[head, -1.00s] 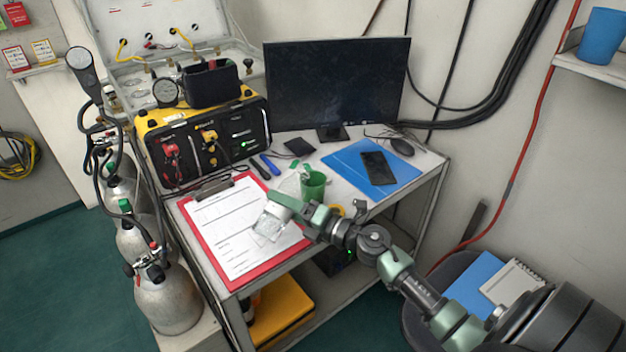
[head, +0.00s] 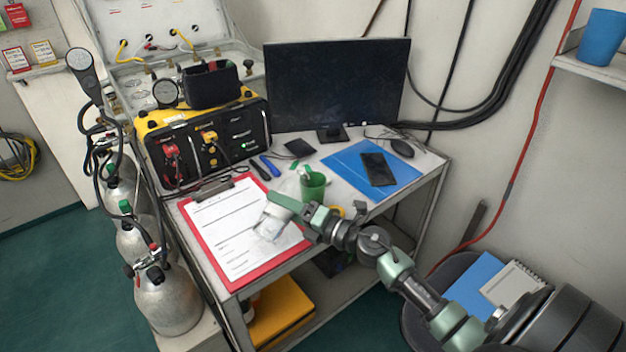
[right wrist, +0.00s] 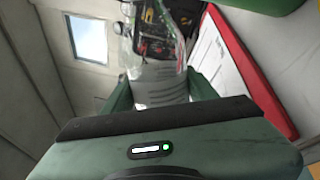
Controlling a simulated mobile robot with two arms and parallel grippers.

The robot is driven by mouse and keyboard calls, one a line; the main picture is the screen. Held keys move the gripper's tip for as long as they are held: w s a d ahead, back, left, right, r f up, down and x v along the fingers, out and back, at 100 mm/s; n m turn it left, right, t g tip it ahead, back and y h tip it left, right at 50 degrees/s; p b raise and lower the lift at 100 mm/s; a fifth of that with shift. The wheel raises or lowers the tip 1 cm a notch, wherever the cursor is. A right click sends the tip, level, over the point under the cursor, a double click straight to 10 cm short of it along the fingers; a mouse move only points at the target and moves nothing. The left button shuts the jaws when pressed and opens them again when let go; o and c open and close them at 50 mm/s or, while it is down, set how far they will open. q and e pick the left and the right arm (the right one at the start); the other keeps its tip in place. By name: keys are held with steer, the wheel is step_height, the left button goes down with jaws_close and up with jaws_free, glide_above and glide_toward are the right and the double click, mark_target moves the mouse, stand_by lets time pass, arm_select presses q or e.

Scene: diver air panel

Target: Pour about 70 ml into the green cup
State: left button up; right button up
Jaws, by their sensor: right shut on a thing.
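The green cup (head: 313,186) stands upright on the table; its inside is too small to read. A green surface, apparently the cup (right wrist: 265,4), shows at the top right in the right wrist view. My right gripper (head: 272,219) is to the left of the cup and nearer the front, over the clipboard. It is shut on a clear container (head: 267,229), which also shows between the fingers in the right wrist view (right wrist: 155,72). The container looks tilted; I cannot tell its liquid level. My left gripper is not in view.
The red clipboard (head: 223,266) with paper lies under my right gripper. Behind it stand a yellow and black air panel (head: 205,140) and a monitor (head: 335,83). A blue folder (head: 349,160) with a dark phone (head: 378,169) lies right of the cup. Gas cylinders (head: 167,302) stand at left.

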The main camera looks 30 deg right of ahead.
mark_target(289, 193)
stand_by(0.5)
steer(key=shift+w+d+f+n+b, duration=0.1)
steer(key=shift+f+n+b, duration=0.2)
steer(key=shift+n+b, duration=0.3)
steer(key=d+r+n+b, duration=0.1)
steer(key=n, duration=0.1)
steer(key=w+d+r+n, duration=0.1)
steer(key=n, duration=0.1)
steer(key=shift+n+b, duration=0.3)
steer(key=shift+b, duration=0.1)
steer(key=shift+r+n, duration=0.25)
steer(key=shift+n, duration=0.65)
steer(key=n+b, duration=0.2)
steer(key=n, duration=0.1)
steer(key=shift+f, duration=0.1)
steer(key=n+b, duration=0.1)
steer(key=n, duration=0.1)
steer(key=shift+n, duration=0.3)
stand_by(0.5)
